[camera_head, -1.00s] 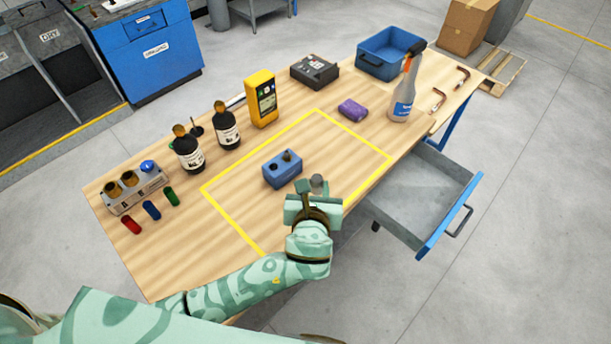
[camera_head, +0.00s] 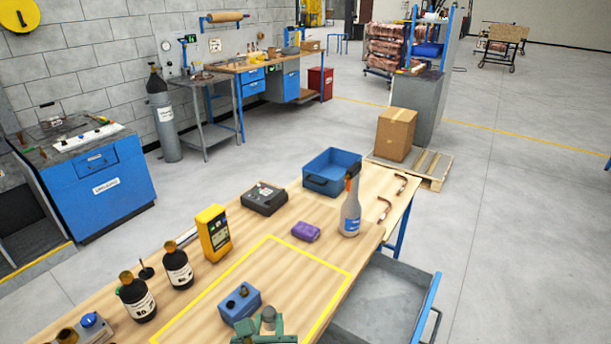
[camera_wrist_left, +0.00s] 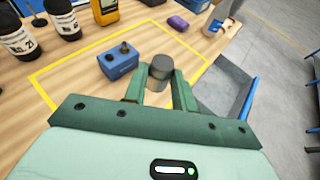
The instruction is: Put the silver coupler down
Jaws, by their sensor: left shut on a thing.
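The silver coupler (camera_head: 268,316) is a short grey cylinder at the bottom of the head view, and it also shows in the left wrist view (camera_wrist_left: 161,72). My left gripper (camera_head: 264,334) is shut on it; in the left wrist view its green fingers (camera_wrist_left: 159,92) stand on either side of the coupler. The coupler is upright, just right of a blue block (camera_head: 241,303) with dark round features on top. I cannot tell whether the coupler touches the table. My right gripper is not in view.
A yellow outline (camera_head: 336,289) marks an area on the wooden table (camera_head: 190,312). A purple block (camera_head: 306,232), a spray bottle (camera_head: 350,212) and a yellow meter (camera_head: 213,233) stand beyond the blue block. Dark bottles (camera_head: 137,298) stand to the left. An open drawer (camera_head: 380,318) is at right.

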